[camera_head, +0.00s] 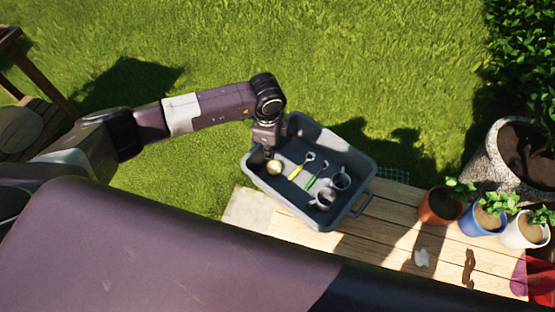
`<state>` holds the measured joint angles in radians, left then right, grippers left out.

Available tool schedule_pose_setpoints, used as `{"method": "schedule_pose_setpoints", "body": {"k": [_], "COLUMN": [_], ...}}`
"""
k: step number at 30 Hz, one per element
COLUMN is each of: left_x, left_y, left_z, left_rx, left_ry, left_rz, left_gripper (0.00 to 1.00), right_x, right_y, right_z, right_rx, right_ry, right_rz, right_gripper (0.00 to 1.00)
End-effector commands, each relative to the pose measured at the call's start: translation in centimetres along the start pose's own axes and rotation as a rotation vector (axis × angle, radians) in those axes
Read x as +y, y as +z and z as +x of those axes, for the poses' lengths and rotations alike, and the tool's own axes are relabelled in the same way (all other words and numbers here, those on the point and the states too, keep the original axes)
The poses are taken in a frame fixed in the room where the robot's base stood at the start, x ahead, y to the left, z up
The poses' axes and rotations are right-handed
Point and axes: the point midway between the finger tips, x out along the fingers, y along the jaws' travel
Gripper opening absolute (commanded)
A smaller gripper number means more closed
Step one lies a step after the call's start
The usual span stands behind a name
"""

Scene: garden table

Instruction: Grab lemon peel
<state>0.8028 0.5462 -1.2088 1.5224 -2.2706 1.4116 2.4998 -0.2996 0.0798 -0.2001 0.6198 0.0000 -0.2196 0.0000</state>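No thing in view is clearly a lemon peel. A small round pale-yellow thing (274,168) lies in the left part of a grey bin (357,205) on the wooden table; at this size I cannot tell what it is. A pale, irregular scrap (421,257) and a brown curled strip (469,267) lie on the bare table to the right. My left gripper (268,151) points down over the bin's left end, just above the pale-yellow thing. Its fingers are too small and dark to read, and I cannot tell whether they touch it. My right gripper is not in view.
Several potted plants (439,206) stand along the right of the wooden table (390,230). A large stone planter (490,165) stands behind them. Grass surrounds the table.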

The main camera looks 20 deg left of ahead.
Motion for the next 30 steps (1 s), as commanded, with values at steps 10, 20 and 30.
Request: {"method": "schedule_pose_setpoints", "body": {"k": [10,20,30], "left_x": [0.3,0.6,0.6], "left_y": [0.0,-0.1,-0.1], "left_z": [3.7,6.9,9.5], "left_rx": [0.001,0.001,0.0], "left_ry": [0.0,0.0,0.002], "left_rz": [0.001,0.001,0.0], "left_gripper": [0.16,0.16,0.16], "right_x": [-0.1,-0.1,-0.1], "right_y": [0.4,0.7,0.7], "right_z": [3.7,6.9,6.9], "right_rx": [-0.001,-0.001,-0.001], "right_ry": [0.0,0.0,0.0], "right_rz": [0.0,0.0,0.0], "right_gripper": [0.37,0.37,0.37]}}
